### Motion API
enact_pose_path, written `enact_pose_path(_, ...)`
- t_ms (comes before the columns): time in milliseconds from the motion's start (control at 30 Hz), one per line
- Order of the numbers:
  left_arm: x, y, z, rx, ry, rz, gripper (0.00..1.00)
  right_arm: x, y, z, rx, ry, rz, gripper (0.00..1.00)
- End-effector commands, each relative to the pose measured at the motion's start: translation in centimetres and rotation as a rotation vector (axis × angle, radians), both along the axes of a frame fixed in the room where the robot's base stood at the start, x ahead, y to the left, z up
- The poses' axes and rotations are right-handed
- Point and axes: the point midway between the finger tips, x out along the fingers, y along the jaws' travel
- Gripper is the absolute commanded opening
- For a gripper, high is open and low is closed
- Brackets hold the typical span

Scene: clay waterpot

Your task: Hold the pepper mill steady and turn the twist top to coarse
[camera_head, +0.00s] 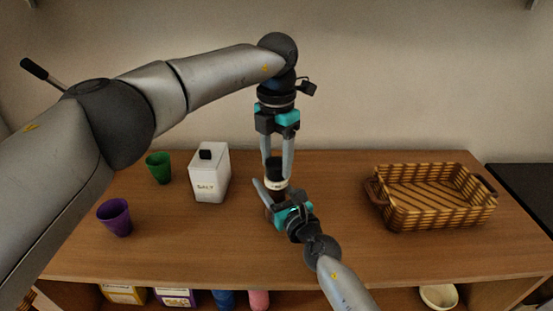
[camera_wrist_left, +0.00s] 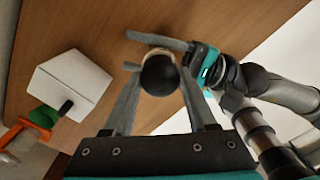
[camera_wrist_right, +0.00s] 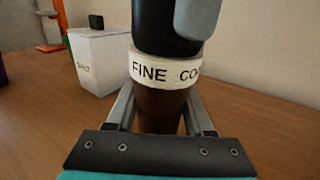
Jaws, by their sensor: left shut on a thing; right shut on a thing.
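The pepper mill stands upright on the wooden table. It has a brown body (camera_wrist_right: 158,108), a white ring (camera_wrist_right: 165,70) reading "FINE" and a partly hidden "CO...", and a black twist top (camera_head: 274,168). My left gripper (camera_head: 276,172) comes down from above and is shut on the black top, which shows as a dark round shape in the left wrist view (camera_wrist_left: 159,75). My right gripper (camera_head: 274,196) reaches in from the front, low down, and is shut on the brown body below the ring. A left finger covers part of the top in the right wrist view.
A white salt box (camera_head: 209,175) stands left of the mill. A green cup (camera_head: 158,168) and a purple cup (camera_head: 115,217) are farther left. A striped wicker basket (camera_head: 430,215) sits at the right. Bare table lies between mill and basket.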

Motion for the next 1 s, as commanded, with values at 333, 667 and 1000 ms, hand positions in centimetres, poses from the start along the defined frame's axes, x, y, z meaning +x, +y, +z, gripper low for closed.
enact_pose_path(333, 0.0, 0.0, 0.1, -0.001, -0.001, 0.005, 0.58, 0.0, 0.0, 0.0, 0.000, -0.001, 0.000, 0.00)
enact_pose_path(667, 0.0, 0.0, 0.0, -0.001, -0.001, 0.003, 0.88, 0.0, 0.0, 0.0, 0.000, -0.001, 0.000, 0.00)
enact_pose_path(1000, 0.1, 0.0, 1.3, -0.001, -0.002, 0.002, 0.88, 0.0, 0.0, 0.0, 0.000, -0.001, 0.000, 0.00)
